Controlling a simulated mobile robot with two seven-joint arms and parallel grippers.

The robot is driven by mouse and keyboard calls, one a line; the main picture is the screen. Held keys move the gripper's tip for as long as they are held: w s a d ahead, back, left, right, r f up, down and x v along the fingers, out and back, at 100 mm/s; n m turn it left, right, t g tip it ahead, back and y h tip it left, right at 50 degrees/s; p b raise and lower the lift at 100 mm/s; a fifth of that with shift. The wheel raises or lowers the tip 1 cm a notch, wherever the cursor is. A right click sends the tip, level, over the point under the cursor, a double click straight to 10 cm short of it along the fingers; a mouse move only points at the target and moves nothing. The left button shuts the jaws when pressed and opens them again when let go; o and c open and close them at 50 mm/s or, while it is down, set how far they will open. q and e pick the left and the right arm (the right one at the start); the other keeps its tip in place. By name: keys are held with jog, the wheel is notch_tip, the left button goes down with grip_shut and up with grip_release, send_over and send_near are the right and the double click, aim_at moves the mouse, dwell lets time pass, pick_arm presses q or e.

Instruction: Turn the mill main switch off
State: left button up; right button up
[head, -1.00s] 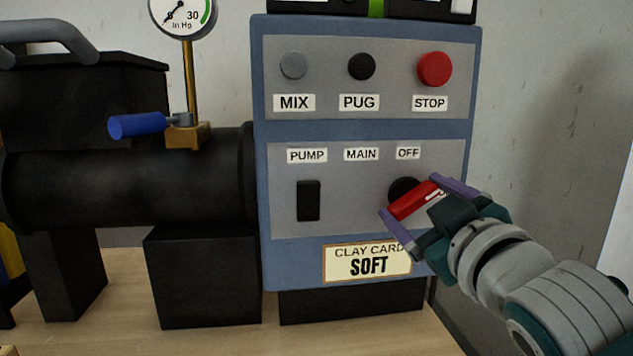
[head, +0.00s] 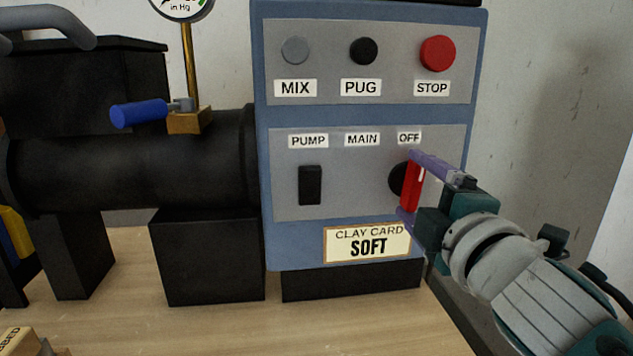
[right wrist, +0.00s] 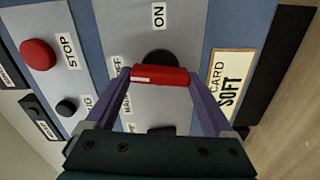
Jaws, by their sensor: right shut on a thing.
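The main switch (head: 412,187) is a red bar handle on a round black base, low on the right of the blue control box. The bar stands about upright, with its white mark at the top, just under the OFF label (head: 409,138). My right gripper (head: 408,184) is shut on the bar, one purple finger at its top end and one at its bottom end. In the right wrist view the fingers (right wrist: 160,76) hold both ends of the red bar (right wrist: 163,76), and the ON label (right wrist: 158,15) shows beyond. My left gripper is not in view.
A black rocker under PUMP (head: 310,185) sits left of the switch. MIX (head: 295,50), PUG (head: 363,51) and red STOP (head: 437,53) buttons are above. A clay card (head: 367,243) is below. A blue-handled lever (head: 139,113) is on the black barrel at left.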

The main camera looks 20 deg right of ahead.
jog(key=shift+n, duration=0.6)
jog(key=o, duration=1.1)
jog(key=v, duration=1)
jog(key=shift+d, duration=0.1)
